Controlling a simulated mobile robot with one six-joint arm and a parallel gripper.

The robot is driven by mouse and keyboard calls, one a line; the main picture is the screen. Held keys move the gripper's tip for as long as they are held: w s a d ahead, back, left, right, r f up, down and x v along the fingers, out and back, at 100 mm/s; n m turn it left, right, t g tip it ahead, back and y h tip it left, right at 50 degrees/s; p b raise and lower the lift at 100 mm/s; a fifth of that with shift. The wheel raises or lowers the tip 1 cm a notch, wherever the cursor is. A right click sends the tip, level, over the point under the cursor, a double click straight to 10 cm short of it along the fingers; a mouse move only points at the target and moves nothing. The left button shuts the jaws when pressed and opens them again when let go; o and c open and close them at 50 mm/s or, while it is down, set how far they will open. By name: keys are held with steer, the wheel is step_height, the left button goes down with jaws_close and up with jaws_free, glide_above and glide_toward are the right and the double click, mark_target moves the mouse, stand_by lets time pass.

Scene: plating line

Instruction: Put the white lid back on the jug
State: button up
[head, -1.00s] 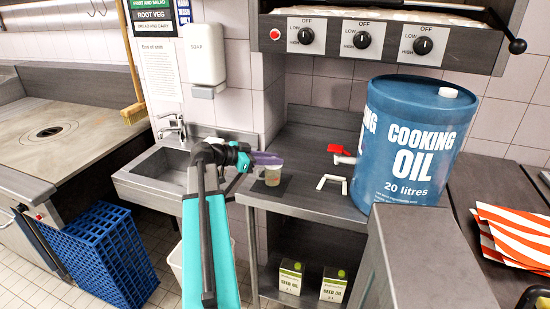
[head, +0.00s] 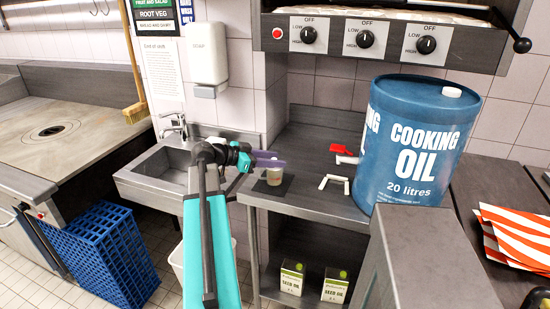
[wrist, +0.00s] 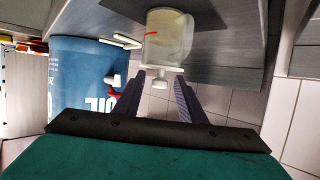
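The clear jug (head: 273,177) stands upright on a dark mat on the steel counter; a red mark shows on it in the wrist view (wrist: 168,40). The white lid (wrist: 161,83) shows in the wrist view as a pale disc with a knob, at the jug's mouth. It appears to sit on the rim, but I cannot tell how well it is seated. My gripper (head: 272,158) has purple fingers at the height of the jug's top, hiding it in the head view. In the wrist view the fingers (wrist: 162,90) are apart, either side of the knob, with gaps showing.
A blue cooking oil drum (head: 412,140) with a red-handled tap (head: 343,150) stands to the right. A white bracket (head: 334,183) lies between jug and drum. A sink (head: 170,165) is at the left. A control panel (head: 385,38) overhangs the back.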

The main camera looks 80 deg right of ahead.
steer(key=b+v, duration=0.3)
steer(key=v, duration=1.1)
steer(key=shift+s, duration=0.1)
stand_by(0.5)
